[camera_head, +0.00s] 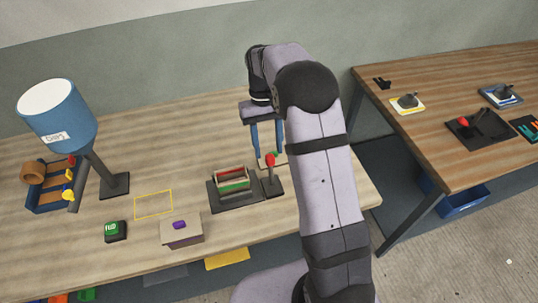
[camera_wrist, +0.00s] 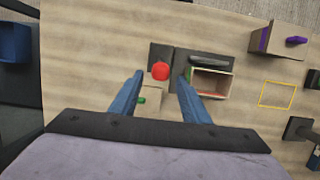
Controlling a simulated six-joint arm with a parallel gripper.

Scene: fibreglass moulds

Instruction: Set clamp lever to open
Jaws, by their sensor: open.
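The clamp lever, a stalk with a red knob (camera_head: 270,160), stands on a small dark base beside a dark fixture (camera_head: 222,200). In the wrist view the red knob (camera_wrist: 160,71) appears between the tips of my blue fingers, seen from above. My gripper (camera_head: 269,151) is open and empty, pointing down behind the lever in the head view. I cannot tell whether either finger touches the knob. The fixture holds an open box (camera_wrist: 212,82) with red and green edges.
A small tan block with a green part (camera_wrist: 149,98) lies close to the fingers. A box with a purple knob (camera_head: 180,232), a green button (camera_head: 115,231) and a blue lamp-like drum (camera_head: 56,115) stand left. A yellow outline (camera_head: 153,204) is empty.

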